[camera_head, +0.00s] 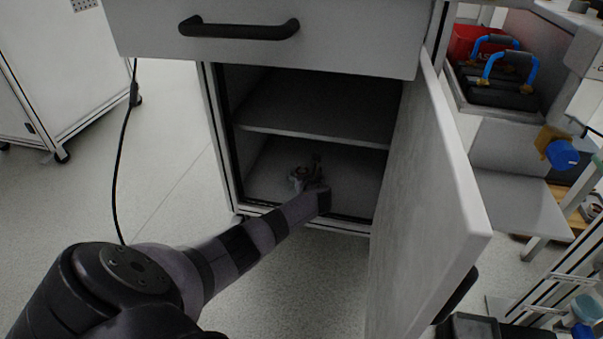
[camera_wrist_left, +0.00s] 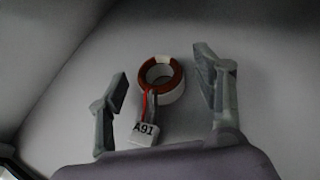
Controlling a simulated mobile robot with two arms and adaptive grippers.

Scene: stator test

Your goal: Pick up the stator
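My left gripper (camera_wrist_left: 160,64) is open, with one finger on each side of the stator and a gap to both. In the head view my left arm reaches into the open cabinet, and the left gripper (camera_head: 312,172) shows small and dark near a pale shape that seems to be the stator (camera_head: 296,181). My right gripper is not in view.
The cabinet has a middle shelf (camera_head: 320,137) above the gripper and a closed drawer with a black handle (camera_head: 240,29) on top. Its door (camera_head: 425,200) stands open on the right. Side walls enclose the compartment. The floor (camera_head: 175,180) at left is mostly clear.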

